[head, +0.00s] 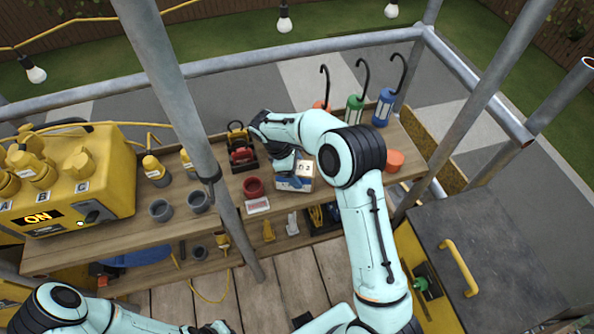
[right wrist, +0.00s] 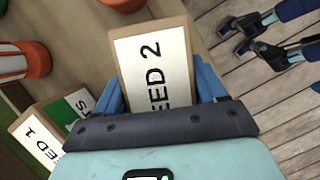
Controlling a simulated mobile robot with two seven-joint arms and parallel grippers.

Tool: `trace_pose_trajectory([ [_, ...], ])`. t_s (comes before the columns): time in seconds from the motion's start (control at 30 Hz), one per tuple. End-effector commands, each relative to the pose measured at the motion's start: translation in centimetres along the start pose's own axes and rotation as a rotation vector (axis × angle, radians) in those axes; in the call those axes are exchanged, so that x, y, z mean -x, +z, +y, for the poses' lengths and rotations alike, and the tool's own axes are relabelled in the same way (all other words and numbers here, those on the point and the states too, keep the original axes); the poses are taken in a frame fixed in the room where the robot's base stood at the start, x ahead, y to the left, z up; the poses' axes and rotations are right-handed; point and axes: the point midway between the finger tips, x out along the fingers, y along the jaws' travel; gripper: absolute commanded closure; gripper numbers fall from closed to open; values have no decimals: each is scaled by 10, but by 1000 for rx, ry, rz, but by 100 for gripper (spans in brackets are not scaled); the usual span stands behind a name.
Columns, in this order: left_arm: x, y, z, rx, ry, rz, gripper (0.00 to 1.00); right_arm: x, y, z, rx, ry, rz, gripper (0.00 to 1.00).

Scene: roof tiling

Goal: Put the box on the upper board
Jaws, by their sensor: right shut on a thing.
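My right gripper (head: 291,184) is shut on a cardboard box (head: 304,169) with a white label. In the right wrist view the box (right wrist: 152,70) sits between the blue fingers, and its label reads "EED 2" with the start covered. In the head view the box is at the front part of the upper board (head: 105,228); I cannot tell whether it touches the wood. My arm hides part of the board behind it. My left gripper (head: 212,328) is low at the bottom edge of the head view, partly cut off, its opening unclear.
Another labelled box (right wrist: 45,135) stands close beside the held one. A red cup (head: 253,187), grey cups (head: 160,210) and a yellow power unit (head: 75,180) occupy the board to the left. Hooked lanterns (head: 383,107) line the back right. A lower shelf holds small tools.

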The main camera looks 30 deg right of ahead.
Motion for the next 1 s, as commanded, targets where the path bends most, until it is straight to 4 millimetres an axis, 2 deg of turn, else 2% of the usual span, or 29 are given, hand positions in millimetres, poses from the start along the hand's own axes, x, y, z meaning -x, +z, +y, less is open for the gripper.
trace_pose_trajectory([
  [0.07,0,0,0,0,0,0,100,-1,-1,0,0,1,1,88],
  [0.1,0,0,0,0,0,0,100,-3,-1,0,0,0,0,26],
  [0.17,0,0,0,0,0,0,100,-2,-1,0,0,0,0,7],
  [0.2,0,0,0,0,0,0,100,-2,-1,0,0,0,0,4],
  [0.47,0,0,0,0,0,0,100,-2,-1,0,0,0,0,4],
  [0.57,1,0,0,0,0,1,100,4,0,0,0,2,2,4],
  [0.67,4,-2,2,-1,1,3,100,19,-1,1,1,4,2,4],
  [1.0,19,-13,11,-6,6,17,100,92,0,1,0,5,4,4],
])
